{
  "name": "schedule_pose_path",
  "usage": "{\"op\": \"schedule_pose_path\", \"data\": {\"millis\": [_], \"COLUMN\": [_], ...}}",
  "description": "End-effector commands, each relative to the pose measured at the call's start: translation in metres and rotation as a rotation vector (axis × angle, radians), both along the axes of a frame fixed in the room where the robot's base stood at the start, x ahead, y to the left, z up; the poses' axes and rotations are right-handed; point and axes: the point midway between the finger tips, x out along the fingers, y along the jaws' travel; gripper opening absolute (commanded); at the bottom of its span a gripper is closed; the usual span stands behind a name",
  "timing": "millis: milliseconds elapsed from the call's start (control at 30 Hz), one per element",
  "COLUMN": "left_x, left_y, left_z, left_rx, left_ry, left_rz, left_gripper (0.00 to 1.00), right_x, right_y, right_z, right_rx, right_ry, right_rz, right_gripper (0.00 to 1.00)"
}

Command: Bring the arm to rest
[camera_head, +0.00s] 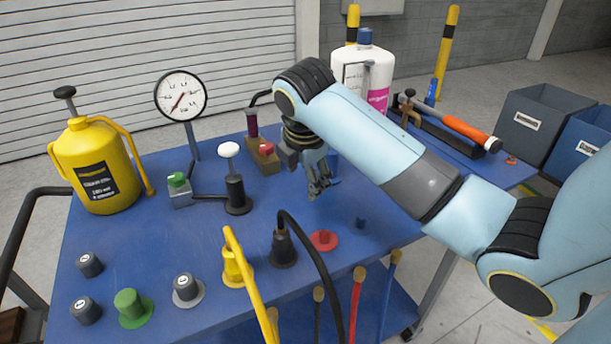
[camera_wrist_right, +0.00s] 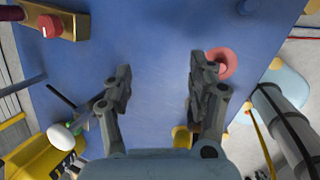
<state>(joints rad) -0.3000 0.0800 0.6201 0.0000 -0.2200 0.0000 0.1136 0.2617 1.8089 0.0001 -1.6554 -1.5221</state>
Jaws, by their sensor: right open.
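My right arm comes in from the right in the head view. Its gripper (camera_head: 319,188) points down above the blue table (camera_head: 215,255), behind the red disc (camera_head: 323,240). In the right wrist view the two fingers of the gripper (camera_wrist_right: 160,85) stand wide apart with only bare blue tabletop between them. The red disc (camera_wrist_right: 219,62) shows just beyond the right finger. The gripper holds nothing. My left gripper is in neither view.
A yellow canister (camera_head: 95,165), a gauge (camera_head: 181,97) and a white-topped black post (camera_head: 236,190) stand left of the gripper. A white bottle (camera_head: 378,80) stands behind the arm. A black cable and a yellow handle (camera_head: 247,285) rise at the front.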

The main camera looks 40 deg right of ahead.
Motion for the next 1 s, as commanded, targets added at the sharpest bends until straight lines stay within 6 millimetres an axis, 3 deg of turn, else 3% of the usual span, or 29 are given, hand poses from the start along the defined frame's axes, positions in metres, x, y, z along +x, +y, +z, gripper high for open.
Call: {"op": "schedule_pose_path", "data": {"millis": [633, 767, 900, 1000], "left_x": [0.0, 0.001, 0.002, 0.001], "left_y": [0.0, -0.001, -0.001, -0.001], "left_z": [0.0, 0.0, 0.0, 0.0], "left_rx": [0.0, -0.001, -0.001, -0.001], "left_ry": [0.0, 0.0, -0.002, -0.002], "left_rz": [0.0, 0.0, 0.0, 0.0], "left_gripper": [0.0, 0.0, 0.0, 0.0], "right_x": [-0.006, -0.039, -0.094, -0.124], "right_y": [0.004, 0.022, 0.051, 0.065], "right_z": [-0.002, -0.013, -0.018, -0.015], "right_rx": [0.013, 0.088, 0.227, 0.308], "right_ry": [-0.008, -0.057, -0.142, -0.184], "right_rz": [-0.029, -0.196, -0.507, -0.696], "right_gripper": [0.59, 0.59, 0.59, 0.59]}}
